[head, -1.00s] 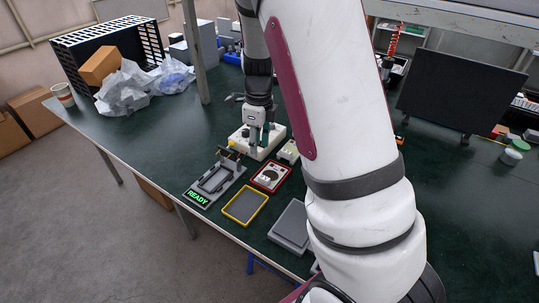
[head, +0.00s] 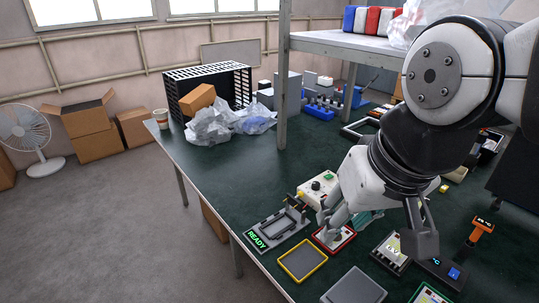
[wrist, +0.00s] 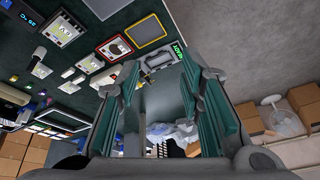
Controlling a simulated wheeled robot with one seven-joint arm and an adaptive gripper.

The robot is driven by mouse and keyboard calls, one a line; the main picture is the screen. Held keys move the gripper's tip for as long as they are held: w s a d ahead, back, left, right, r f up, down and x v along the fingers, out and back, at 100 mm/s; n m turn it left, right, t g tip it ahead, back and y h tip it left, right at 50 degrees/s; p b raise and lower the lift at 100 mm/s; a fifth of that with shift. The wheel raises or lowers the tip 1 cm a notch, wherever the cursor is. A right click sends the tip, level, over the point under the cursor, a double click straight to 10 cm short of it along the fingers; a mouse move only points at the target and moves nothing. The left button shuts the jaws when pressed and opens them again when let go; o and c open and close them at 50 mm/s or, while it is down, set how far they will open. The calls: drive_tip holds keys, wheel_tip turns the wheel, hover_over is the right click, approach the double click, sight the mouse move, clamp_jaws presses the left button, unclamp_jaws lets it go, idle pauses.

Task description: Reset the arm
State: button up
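My gripper (head: 378,238) is raised over the green workbench (head: 215,165) in the head view, below my white arm. Its two fingers are spread wide. In the wrist view my gripper (wrist: 160,75) shows teal pads on both sides with a clear gap and nothing held between them. The grey fixture with a green READY display (head: 257,240) sits on the bench left of the gripper. The red-edged meter panel (head: 333,238) lies partly behind the left finger.
A yellow-edged tray (head: 303,260) and a grey block (head: 354,288) lie along the front edge. A control box (head: 317,188) stands behind. A shelf post (head: 283,75) rises at the back. Crumpled plastic (head: 210,128) and a black slotted housing (head: 226,80) occupy the back left.

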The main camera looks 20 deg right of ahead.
drive_tip(key=shift+s+n, duration=0.7)
